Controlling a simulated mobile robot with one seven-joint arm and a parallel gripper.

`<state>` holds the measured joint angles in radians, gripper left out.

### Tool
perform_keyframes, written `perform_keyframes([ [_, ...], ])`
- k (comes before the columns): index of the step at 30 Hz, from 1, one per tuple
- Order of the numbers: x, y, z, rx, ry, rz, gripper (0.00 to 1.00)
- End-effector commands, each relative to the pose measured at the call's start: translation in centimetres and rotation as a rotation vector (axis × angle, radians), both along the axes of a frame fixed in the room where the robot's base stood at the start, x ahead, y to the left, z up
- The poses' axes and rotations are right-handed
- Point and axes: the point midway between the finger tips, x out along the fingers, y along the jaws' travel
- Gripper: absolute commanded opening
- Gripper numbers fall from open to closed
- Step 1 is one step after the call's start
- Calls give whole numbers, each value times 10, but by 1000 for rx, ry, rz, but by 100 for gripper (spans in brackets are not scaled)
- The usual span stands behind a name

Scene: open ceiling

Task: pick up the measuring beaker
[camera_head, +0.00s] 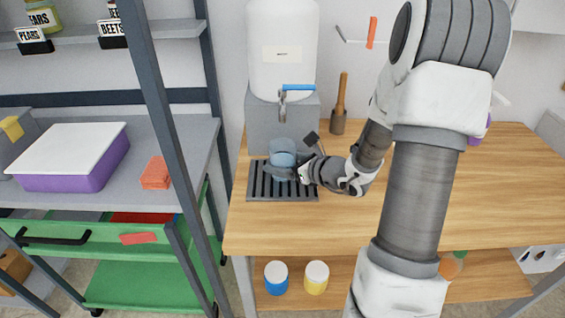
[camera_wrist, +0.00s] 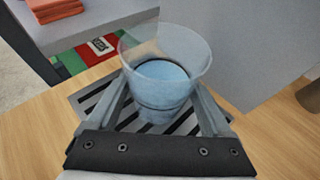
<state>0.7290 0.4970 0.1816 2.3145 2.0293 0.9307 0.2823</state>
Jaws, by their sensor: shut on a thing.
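The measuring beaker (camera_head: 283,152) is a clear cup with blue-tinted liquid inside. It is upright at the dark slotted drip tray (camera_head: 255,192), below the tap of a large white dispenser. In the wrist view the beaker (camera_wrist: 163,70) is between my two fingers, with its rim above them. My gripper (camera_head: 287,172) reaches in from the right and is shut on the beaker; its fingers also show in the wrist view (camera_wrist: 160,110). I cannot tell whether the beaker's base touches the tray.
The dispenser (camera_head: 282,50) with a blue-handled tap (camera_head: 297,88) stands right behind and above the beaker. A dark rack post (camera_head: 160,130) rises to the left. A wooden-handled tool (camera_head: 340,105) stands behind. The wooden counter (camera_head: 490,200) is clear at right.

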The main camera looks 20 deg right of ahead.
Motion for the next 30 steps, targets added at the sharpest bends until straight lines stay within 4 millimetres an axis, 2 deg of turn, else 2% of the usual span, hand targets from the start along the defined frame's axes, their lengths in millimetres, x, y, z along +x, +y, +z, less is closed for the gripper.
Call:
perform_keyframes([
  [1,0,0,0,0,0,0,28],
  [4,0,0,0,0,-1,0,10],
  [5,0,0,0,0,-1,0,8],
  [17,0,0,6,-1,-3,0,8],
  [23,0,0,20,-2,-3,1,8],
  [30,-1,-3,46,-3,-2,-1,8],
])
